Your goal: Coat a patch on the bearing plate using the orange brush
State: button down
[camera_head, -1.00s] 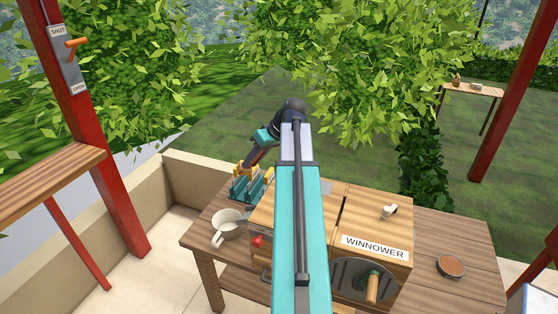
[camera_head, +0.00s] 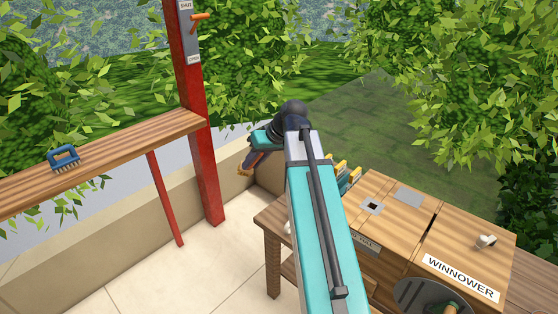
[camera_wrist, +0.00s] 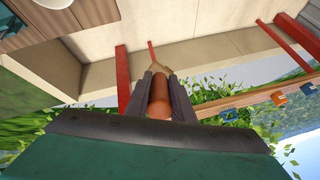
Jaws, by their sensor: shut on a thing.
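My gripper (camera_wrist: 158,82) is shut on an orange-brown handle (camera_wrist: 158,106), which fits the orange brush. Its bristles are not clear in either view. I cannot tell which is the bearing plate.
A blue brush (camera_head: 64,157) sits on the wooden shelf (camera_head: 120,152) at left. A red post (camera_head: 197,130) carries a shut/open lever (camera_head: 200,17). A low wall (camera_head: 130,238) runs behind. My arm partly hides a rack with yellow-tipped items (camera_head: 340,172) on the table.

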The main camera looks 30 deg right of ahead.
jog(key=w+a+n+b, duration=0.1)
jog(key=a, duration=1.6)
jog(key=shift+w+f+b, duration=0.2)
jog(key=shift+f+b, duration=0.05)
jog(key=shift+b, duration=0.15)
jog(key=shift+d, duration=0.1)
